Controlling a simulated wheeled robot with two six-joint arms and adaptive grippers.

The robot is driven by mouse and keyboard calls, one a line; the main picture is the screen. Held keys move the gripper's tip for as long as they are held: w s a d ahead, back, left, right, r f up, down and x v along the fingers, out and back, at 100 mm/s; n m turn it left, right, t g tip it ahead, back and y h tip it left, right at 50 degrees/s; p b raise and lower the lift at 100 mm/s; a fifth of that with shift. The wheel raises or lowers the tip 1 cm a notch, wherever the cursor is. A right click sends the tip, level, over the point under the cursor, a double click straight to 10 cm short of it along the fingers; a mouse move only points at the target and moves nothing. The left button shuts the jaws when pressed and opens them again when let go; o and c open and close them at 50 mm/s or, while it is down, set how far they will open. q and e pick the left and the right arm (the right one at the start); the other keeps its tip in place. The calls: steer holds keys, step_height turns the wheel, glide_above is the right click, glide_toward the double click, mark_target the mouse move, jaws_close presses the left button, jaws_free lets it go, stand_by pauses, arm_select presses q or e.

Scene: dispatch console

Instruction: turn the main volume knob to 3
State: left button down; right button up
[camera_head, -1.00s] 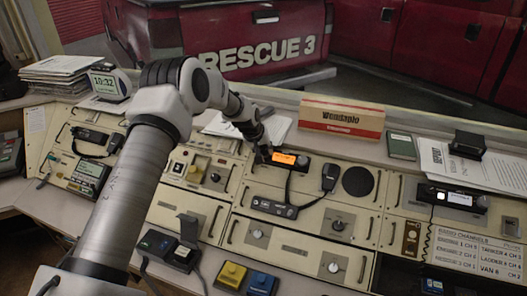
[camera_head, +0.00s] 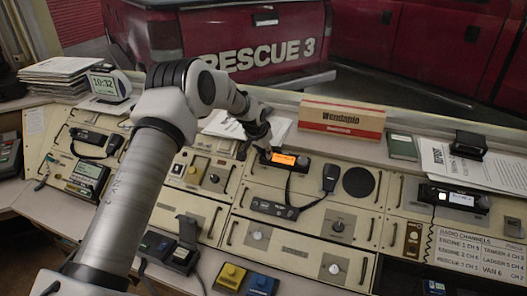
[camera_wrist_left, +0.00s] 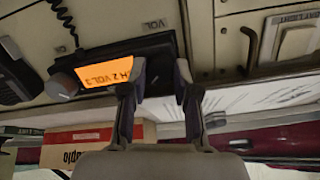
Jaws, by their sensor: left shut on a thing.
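The main radio is a dark unit with a lit orange display (camera_head: 285,159) on the sloped console. In the left wrist view the same orange display (camera_wrist_left: 95,67) is upside down and seems to read VOL 3, its start covered by a finger. My left gripper (camera_head: 265,151) is at the left end of this radio. The knob itself is hidden between the fingers. A second, grey knob (camera_wrist_left: 62,85) is free at the display's other end. My right gripper is not in view.
A handheld microphone (camera_head: 330,177) and a round speaker (camera_head: 358,182) lie right of the radio. A red-and-white box (camera_head: 342,118) stands behind it. A second radio with a white display (camera_head: 461,199) is at the right. Yellow and blue boxes are at the front edge.

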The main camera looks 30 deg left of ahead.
arm_select(q)
steer(key=shift+f, duration=0.15)
stand_by(0.3)
steer(key=c, duration=1.1)
jaws_free()
steer(key=shift+c, duration=0.2)
steer(key=shift+w+f, duration=0.1)
steer(key=shift+w, duration=0.05)
steer(key=shift+r, duration=0.2)
steer(key=v, duration=1.1)
steer(key=shift+s+r, duration=0.25)
steer(key=shift+r, duration=0.1)
